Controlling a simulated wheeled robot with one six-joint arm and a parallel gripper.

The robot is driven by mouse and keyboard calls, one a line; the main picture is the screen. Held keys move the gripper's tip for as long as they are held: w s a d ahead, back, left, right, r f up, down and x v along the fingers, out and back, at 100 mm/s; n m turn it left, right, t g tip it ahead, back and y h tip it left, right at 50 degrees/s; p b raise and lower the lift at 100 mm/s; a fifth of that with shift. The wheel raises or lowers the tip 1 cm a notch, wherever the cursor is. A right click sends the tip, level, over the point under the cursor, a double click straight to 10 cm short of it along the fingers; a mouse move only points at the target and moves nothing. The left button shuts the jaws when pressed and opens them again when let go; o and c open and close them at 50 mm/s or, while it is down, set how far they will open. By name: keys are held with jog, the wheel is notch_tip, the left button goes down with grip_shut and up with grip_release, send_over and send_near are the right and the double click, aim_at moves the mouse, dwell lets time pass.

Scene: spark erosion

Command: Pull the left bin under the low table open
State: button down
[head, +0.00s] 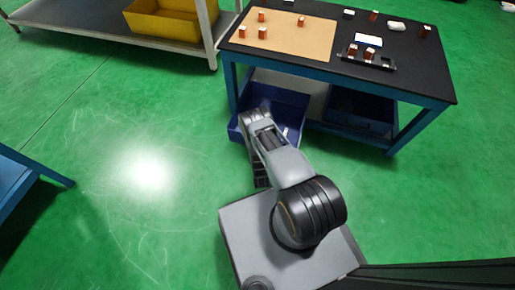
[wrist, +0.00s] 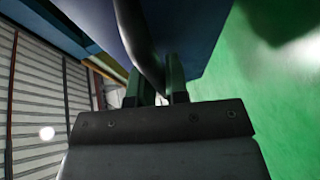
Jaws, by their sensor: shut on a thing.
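The left bin (head: 292,104) is a blue open-topped bin under the low table (head: 330,72). It sticks out past the table's front edge, so part of its inside shows. In the wrist view its blue face (wrist: 195,30) fills the top middle. My gripper (wrist: 156,92) is shut on the bin's dark curved handle (wrist: 143,50), which runs between the two fingers. In the head view my arm covers part of the bin's front, and I cannot make out the fingertips there. The right bin (head: 362,108) is dark blue and sits back under the table.
The table top holds a tan mat (head: 285,36), several small orange-brown blocks and a black tray (head: 368,60). A shelf with a yellow bin (head: 170,22) stands at the back left. A blue frame (head: 22,175) is at the left edge. Green floor between them is clear.

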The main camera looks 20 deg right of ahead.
jog(key=shift+w+a, duration=0.1)
jog(key=c, duration=1.1)
grip_release()
jog(key=shift+r, duration=0.35)
notch_tip(320, 180, up, 3)
jog(key=shift+f+p, duration=0.2)
jog(key=shift+p, duration=1)
jog(key=o, duration=0.7)
jog(key=s+r+p, duration=0.2)
jog(key=r, duration=0.1)
jog(key=s+r+p, duration=0.1)
jog(key=shift+s+r, duration=0.25)
jog(key=shift+r, duration=0.1)
jog(key=shift+s+a+r+p, duration=0.1)
jog(key=shift+s+r+p, duration=0.15)
jog(key=shift+s+r, duration=0.3)
jog(key=shift+s+r+p, duration=0.25)
jog(key=shift+s+r, duration=0.05)
jog(key=shift+r, duration=0.4)
jog(key=c, duration=0.7)
jog(key=shift+d+r+p+v, duration=0.2)
jog(key=shift+p+v, duration=0.35)
jog(key=shift+v, duration=0.95)
jog(key=shift+d+r+p+v, duration=0.1)
jog(key=shift+d+p+v, duration=0.35)
jog(key=shift+v, duration=1.05)
jog(key=shift+d+r+p+v, duration=0.15)
jog(key=shift+p+v, duration=0.55)
jog(key=shift+v, duration=0.8)
